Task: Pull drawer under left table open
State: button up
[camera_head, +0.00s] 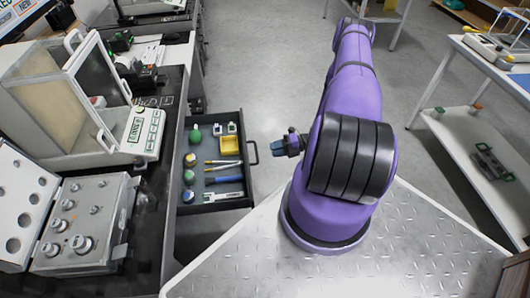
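The drawer (222,201) under the left table (172,78) stands pulled out to the right, with its inside in view. It holds green-topped and yellow-topped bottles, a yellow tray, tweezers and a blue-handled tool. Its dark bar handle (254,153) is on the right front face. My gripper (277,148) is to the right of the handle, pointing left at it, with a small gap between them. The fingers are small and partly hidden by my purple arm, so I cannot tell whether they are open.
On the left table are a glass-cased balance (146,133) and an open case of weights (82,223). A white table (478,62) with a lower shelf stands at the right. Grey floor (262,65) is clear beyond the drawer.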

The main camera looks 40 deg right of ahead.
jog(key=shift+v, duration=1.2)
